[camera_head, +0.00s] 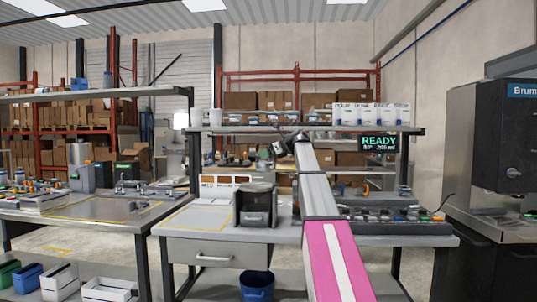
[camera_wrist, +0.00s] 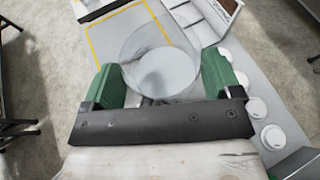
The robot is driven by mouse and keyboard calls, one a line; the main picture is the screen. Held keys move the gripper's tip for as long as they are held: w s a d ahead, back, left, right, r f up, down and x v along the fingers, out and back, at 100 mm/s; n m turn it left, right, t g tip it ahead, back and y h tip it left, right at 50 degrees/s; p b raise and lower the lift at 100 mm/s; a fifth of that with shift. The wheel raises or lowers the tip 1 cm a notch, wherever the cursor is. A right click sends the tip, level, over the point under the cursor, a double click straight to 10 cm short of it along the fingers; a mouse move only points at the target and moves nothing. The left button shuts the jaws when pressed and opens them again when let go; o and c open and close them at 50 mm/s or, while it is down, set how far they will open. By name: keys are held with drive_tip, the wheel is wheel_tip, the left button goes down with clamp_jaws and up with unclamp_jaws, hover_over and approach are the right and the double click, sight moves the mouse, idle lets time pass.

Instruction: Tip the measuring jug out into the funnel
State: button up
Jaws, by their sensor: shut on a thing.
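My gripper (camera_wrist: 163,82) has green finger pads shut on the measuring jug (camera_wrist: 150,45), a clear see-through vessel, in the wrist view. A pale grey disc shows inside it; I cannot tell whether this is its base or its contents. The jug is held over the bench near a yellow outlined area (camera_wrist: 97,50). In the head view my gripper end (camera_head: 280,147) is small and dark at the far end of my arm, and the jug cannot be made out there. I cannot make out the funnel in either view.
Several white round discs (camera_wrist: 257,108) line the right of the wrist view. In the head view a black machine (camera_head: 255,205) stands on the bench (camera_head: 185,220) beside a white box (camera_head: 222,183). A shelf (camera_head: 310,129) runs above, with a READY display (camera_head: 380,143).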

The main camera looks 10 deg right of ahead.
sight(261, 163)
drive_tip(key=n+t, duration=0.1)
drive_tip(key=s+a+f+n+t+h, duration=0.1)
drive_tip(key=n, duration=0.1)
drive_tip(key=shift+s, duration=0.25)
drive_tip(key=f+n, duration=0.1)
drive_tip(key=s+a+f+n+t, duration=0.1)
drive_tip(key=n, duration=0.1)
drive_tip(key=f+n+t+h, duration=0.1)
drive_tip(key=shift+s+a+f, duration=0.1)
drive_tip(key=shift+s+a, duration=0.25)
drive_tip(key=shift+s, duration=0.05)
drive_tip(key=n, duration=0.1)
drive_tip(key=s+a+f+n+t, duration=0.1)
drive_tip(key=s+n+t, duration=0.1)
drive_tip(key=n, duration=0.1)
drive_tip(key=shift+a+f, duration=0.25)
drive_tip(key=shift+a, duration=0.05)
drive_tip(key=shift+s+a+f+n+t+y, duration=0.1)
drive_tip(key=shift+s+a+n+t+y, duration=0.15)
drive_tip(key=shift+n, duration=0.55)
drive_tip(key=shift+s+a+f+n+t+y, duration=0.15)
drive_tip(key=shift+n+t, duration=0.2)
drive_tip(key=shift+n, duration=0.45)
drive_tip(key=shift+s+a+f+n+t+y, duration=0.15)
drive_tip(key=shift+n+t, duration=0.15)
drive_tip(key=shift+n, duration=0.5)
drive_tip(key=shift+a+r, duration=0.1)
